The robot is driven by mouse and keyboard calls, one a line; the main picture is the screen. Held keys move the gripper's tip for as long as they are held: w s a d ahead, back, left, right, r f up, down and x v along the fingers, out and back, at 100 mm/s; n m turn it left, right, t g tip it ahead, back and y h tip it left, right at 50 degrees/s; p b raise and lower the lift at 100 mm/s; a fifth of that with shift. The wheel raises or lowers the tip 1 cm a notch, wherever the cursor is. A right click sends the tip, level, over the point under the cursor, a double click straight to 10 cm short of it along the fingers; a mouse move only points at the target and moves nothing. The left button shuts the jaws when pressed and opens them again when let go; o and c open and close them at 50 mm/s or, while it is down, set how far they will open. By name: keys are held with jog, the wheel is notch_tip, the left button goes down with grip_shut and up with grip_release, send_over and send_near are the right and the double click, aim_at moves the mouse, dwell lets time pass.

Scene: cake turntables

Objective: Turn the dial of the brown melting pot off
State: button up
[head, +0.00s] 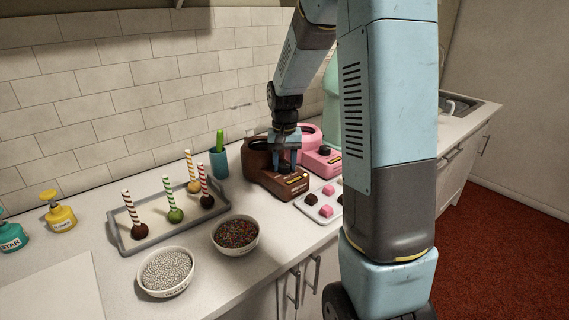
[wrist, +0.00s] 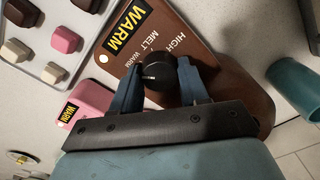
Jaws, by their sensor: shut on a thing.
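The brown melting pot (head: 259,160) stands on the counter by the tiled wall, left of a pink melting pot (head: 317,151). In the wrist view the brown pot's front panel (wrist: 182,32) shows the words HIGH, MELT and WARM and a yellow WARM label. Its black dial (wrist: 158,75) has a pale pointer mark facing left in the picture, near the small printed WARM. My gripper (wrist: 160,82) reaches down over the panel and is shut on the dial, one blue finger on each side. In the head view my gripper (head: 286,160) hides the dial.
A tray of chocolates (head: 309,208) lies in front of the pots. A green-teal cup (head: 219,163) stands left of the brown pot. A tray of cake pops (head: 123,238) and two sprinkle bowls (head: 236,251) (head: 166,291) are farther left.

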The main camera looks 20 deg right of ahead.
aim_at(284, 165)
jog(key=n, duration=0.3)
jog(key=shift+w+n, duration=0.1)
jog(key=shift+n, duration=2)
jog(key=o, duration=0.8)
notch_tip(284, 165, up, 14)
jog(key=shift+f, duration=0.15)
